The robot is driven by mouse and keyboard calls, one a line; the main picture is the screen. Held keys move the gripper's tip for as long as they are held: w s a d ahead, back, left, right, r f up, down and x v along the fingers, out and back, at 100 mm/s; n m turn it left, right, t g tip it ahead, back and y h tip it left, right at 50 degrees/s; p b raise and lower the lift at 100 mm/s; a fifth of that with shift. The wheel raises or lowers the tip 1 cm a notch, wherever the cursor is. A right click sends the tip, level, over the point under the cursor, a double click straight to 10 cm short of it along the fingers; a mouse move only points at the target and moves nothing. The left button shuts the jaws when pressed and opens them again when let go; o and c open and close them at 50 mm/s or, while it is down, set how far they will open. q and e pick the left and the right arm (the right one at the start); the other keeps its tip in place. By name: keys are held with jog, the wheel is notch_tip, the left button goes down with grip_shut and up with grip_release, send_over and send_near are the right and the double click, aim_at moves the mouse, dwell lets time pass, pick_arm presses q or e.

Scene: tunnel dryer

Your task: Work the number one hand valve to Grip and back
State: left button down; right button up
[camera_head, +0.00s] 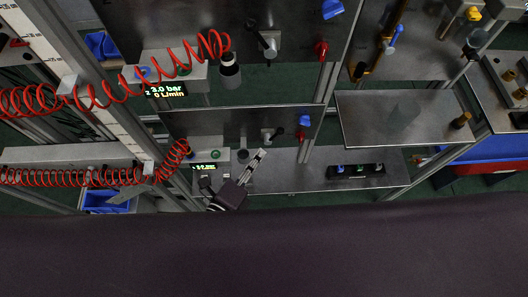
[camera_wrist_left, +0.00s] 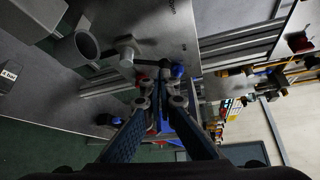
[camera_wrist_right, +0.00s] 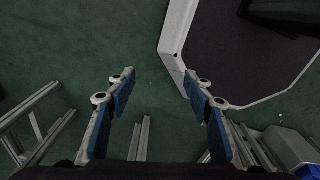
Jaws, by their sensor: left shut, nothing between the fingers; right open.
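A hand valve with a grey body and dark lever (camera_head: 269,134) sits on the lower grey panel, left of a blue knob (camera_head: 305,121). A similar valve (camera_head: 270,44) is on the upper panel. I cannot read which is number one or any Grip mark. My left gripper (camera_head: 261,154) is shut and empty, its tips just below and left of the lower valve, seemingly apart from it. In the left wrist view a grey valve (camera_wrist_left: 127,50) shows beyond the tips, beside a blue knob (camera_wrist_left: 177,71). My right gripper (camera_wrist_right: 158,82) is open and empty above green floor.
Coiled red air hoses (camera_head: 90,176) hang at the left. A lit display (camera_head: 167,90) reads 2.0 bar, 0 L/min. A grey shelf (camera_head: 385,183) carries a dark button box (camera_head: 356,171). A white-edged dark platform (camera_wrist_right: 240,60) stands at the right wrist view's upper right.

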pick_arm(q)
jog(key=b+v, duration=0.1)
jog(key=v, duration=0.5)
jog(key=shift+s+r, duration=0.25)
jog(key=shift+r, duration=0.2)
pick_arm(e)
jog(key=shift+w+f, duration=0.85)
pick_arm(q)
jog(key=shift+a, duration=0.15)
pick_arm(e)
jog(key=shift+w, duration=0.15)
